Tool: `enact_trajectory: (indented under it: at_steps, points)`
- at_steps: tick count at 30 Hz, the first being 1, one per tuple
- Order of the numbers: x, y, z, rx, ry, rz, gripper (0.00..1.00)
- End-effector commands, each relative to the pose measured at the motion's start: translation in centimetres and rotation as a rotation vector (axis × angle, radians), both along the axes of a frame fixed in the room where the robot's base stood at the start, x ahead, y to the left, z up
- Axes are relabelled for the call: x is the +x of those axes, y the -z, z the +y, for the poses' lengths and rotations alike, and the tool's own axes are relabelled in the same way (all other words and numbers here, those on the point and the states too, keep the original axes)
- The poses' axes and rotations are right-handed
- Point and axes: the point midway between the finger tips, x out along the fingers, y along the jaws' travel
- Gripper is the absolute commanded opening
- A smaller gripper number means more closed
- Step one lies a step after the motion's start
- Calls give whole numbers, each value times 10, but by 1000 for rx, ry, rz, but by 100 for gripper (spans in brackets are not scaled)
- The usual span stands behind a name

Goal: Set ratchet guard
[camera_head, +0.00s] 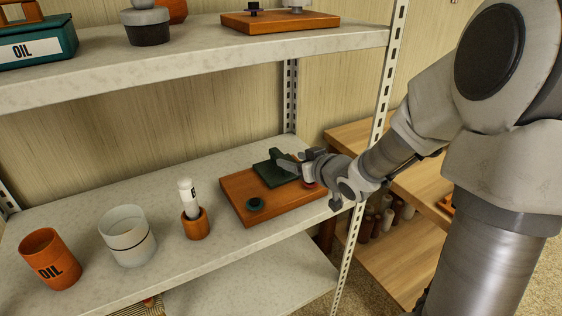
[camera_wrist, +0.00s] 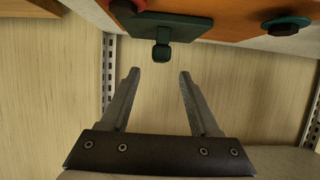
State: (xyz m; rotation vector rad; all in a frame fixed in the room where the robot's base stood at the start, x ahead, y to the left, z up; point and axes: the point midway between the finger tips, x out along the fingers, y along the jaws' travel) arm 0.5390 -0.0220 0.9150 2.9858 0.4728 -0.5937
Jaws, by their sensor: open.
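A dark green guard plate (camera_head: 280,174) lies on an orange-brown wooden board on the lower shelf. It also shows at the top of the wrist view (camera_wrist: 178,24), with a short dark green knob (camera_wrist: 162,48) sticking out from its edge. My gripper (camera_head: 288,163) is at the plate's back right side in the head view. In the wrist view my gripper (camera_wrist: 157,74) is open, with the knob just beyond and roughly between its fingertips. Nothing is between the fingers. My wrist hides the right part of the plate in the head view.
The wooden board (camera_head: 238,186) also bears a teal disc with a dark bolt (camera_head: 255,204) and a red part (camera_wrist: 117,3). An orange OIL cup (camera_head: 50,262), white cup (camera_head: 127,240) and bottle holder (camera_head: 196,226) stand left. A shelf post (camera_head: 358,225) rises beside my arm.

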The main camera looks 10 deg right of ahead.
Motion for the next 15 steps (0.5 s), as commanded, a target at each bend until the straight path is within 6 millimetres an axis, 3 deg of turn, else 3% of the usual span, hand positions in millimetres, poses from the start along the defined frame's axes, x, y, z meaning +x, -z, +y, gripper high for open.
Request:
enact_trajectory:
  at_steps: [6, 15]
  points:
    - [36, 19, 12, 1, -2, 0, 62]
    - [55, 24, 18, 0, 0, 0, 62]
